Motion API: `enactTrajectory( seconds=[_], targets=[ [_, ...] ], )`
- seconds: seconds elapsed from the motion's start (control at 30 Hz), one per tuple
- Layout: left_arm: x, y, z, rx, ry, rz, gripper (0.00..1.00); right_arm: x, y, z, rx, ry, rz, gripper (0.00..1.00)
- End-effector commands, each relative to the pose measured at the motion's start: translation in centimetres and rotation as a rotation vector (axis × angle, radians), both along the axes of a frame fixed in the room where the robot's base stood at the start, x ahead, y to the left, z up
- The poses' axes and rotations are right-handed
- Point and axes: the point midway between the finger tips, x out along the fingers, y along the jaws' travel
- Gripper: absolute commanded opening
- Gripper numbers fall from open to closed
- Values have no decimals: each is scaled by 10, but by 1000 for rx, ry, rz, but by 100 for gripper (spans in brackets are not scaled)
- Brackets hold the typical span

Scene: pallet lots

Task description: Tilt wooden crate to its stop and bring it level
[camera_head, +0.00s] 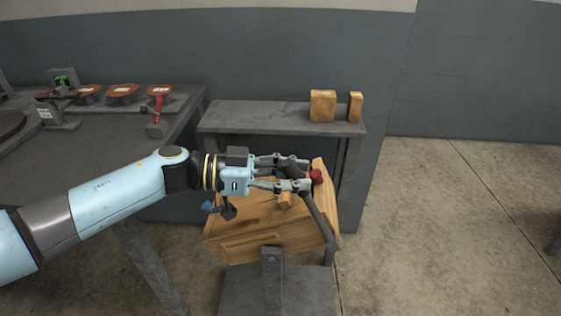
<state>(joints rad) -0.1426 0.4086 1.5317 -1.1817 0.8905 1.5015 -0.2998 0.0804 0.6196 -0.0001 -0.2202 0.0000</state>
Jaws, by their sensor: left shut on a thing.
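The wooden crate (262,238) sits tilted on a grey metal stand (240,290) in the lower middle of the head view. A red knob (316,176) shows just beyond the fingertips. The gripper and wrist hide part of the crate's top and far side. My right gripper is not in view.
A grey side table (250,115) behind the crate bears two wooden blocks (322,105). A long dark bench (90,165) at the left carries red-brown paddle-like pieces (123,92) and a small stand with a green mark (63,80).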

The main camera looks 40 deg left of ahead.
Motion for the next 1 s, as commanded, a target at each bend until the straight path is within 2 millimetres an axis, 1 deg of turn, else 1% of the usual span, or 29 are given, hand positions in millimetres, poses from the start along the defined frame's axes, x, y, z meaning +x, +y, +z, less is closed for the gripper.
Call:
enactTrajectory(
  seconds=[0.03, 0.23, 0.5, 0.7, 1.0],
  targets=[
    [3, -7, 6, 13, 15, -1, 0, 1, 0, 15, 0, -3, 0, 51],
    [16, -29, 1, 98, 70, -1, 0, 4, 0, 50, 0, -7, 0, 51],
    [33, -57, -13, 212, 140, -2, 0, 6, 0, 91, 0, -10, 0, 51],
    [42, -73, -26, 285, 184, -4, 0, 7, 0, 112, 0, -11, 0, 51],
    [51, -88, -41, 355, 228, -4, 0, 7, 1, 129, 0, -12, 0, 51]
  ],
)
